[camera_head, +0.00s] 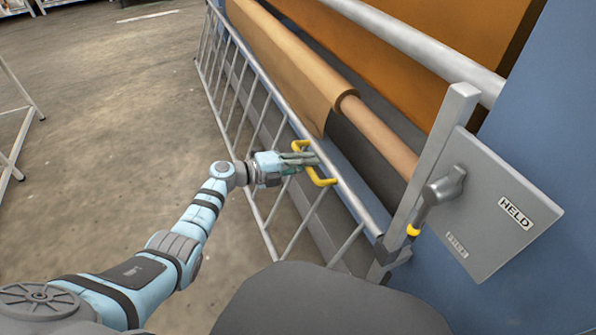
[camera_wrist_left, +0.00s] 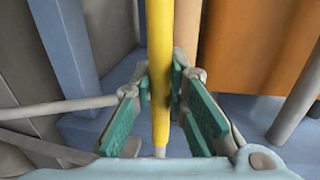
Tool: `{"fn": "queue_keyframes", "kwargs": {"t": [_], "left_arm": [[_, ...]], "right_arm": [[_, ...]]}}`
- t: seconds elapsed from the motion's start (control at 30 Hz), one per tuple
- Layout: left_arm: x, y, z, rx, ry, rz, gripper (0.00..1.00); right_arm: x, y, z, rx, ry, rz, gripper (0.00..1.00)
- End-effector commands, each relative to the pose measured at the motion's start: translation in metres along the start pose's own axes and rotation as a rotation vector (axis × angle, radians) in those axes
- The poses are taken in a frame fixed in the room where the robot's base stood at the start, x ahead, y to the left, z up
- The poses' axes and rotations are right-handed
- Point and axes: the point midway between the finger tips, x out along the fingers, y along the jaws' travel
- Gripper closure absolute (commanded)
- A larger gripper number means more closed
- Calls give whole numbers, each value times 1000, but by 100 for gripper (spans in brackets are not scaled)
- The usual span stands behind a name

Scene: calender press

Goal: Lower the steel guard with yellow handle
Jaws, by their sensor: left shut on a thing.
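The steel guard (camera_head: 352,200) is a barred grey frame along the front of the blue press. It slants outward from the machine, its lower rail over the floor. Its yellow handle (camera_head: 325,181) is a bent bar on the upper rail. My left gripper (camera_head: 306,160) is at the handle and shut on it. In the left wrist view the yellow handle (camera_wrist_left: 160,60) runs upright between the green finger pads. The fingers hide part of the handle in the head view. My right gripper is not in view.
A grey plate (camera_head: 490,210) at the right carries the labels HELD and FREE. A lever (camera_head: 440,192) with a yellow tip is mounted on it. A brown roll (camera_head: 290,50) lies behind the guard. The floor (camera_head: 110,120) at the left is mostly clear.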

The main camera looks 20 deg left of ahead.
Motion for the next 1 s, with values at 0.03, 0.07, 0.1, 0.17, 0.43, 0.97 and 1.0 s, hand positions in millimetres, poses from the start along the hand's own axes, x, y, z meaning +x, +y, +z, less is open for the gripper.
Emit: {"fn": "queue_keyframes", "kwargs": {"t": [0.03, 0.07, 0.1, 0.17, 0.43, 0.97, 1.0], "left_arm": [[0, 2, 2, 1, -2, 6, 100], [1, 2, 1, 1, 0, 7, 100], [1, 2, 1, 2, 1, 8, 100], [2, 2, 0, 2, 3, 9, 100], [5, 2, -1, 2, 8, 9, 72], [-23, 2, -2, 6, 10, 9, 65], [-34, 2, -1, 6, 10, 11, 65]], "right_arm": [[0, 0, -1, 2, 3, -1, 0], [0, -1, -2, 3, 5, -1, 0], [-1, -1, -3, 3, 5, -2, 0], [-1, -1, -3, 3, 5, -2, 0], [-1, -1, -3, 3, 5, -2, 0], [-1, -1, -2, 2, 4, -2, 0], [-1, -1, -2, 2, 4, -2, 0]]}}
